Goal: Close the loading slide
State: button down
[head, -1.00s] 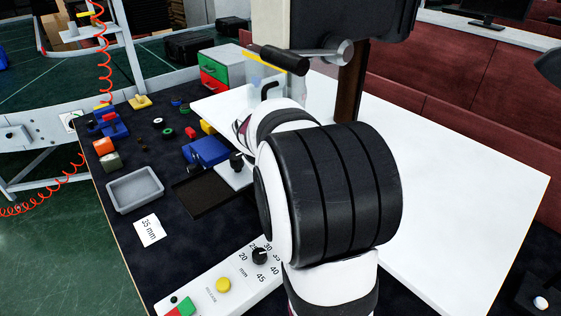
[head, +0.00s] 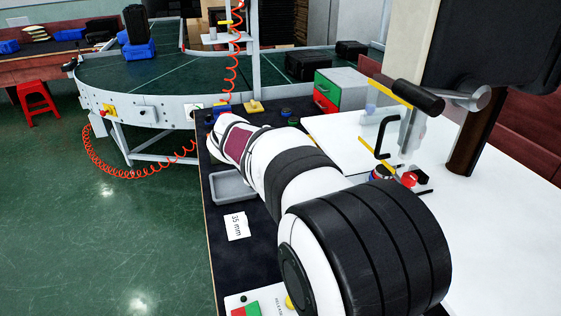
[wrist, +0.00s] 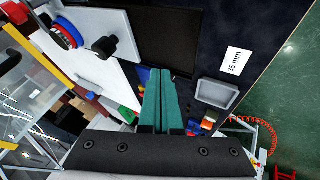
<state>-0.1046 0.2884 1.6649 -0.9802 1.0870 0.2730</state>
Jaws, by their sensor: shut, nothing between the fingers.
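What seems to be the loading slide is a pale grey plate (wrist: 85,22) with a black knob (wrist: 105,47), at the upper left of the wrist view. It lies beside a dark flat tray (wrist: 158,40). How far the slide is open I cannot tell. My gripper (wrist: 160,72) shows teal fingers pressed together and empty, apart from the plate and knob in the picture. In the head view my arm hides the gripper and the plate.
A grey bin (head: 234,186) and a "35 mm" card (head: 237,226) lie on the dark mat. A clear guard with a black handle (head: 383,138) stands at right. A green and red drawer box (head: 340,90) stands behind. Small coloured parts (wrist: 205,122) lie near the bin.

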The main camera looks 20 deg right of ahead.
jog(key=x, duration=0.6)
jog(key=d, duration=0.3)
jog(key=shift+d, duration=0.55)
jog(key=shift+d, duration=2.65)
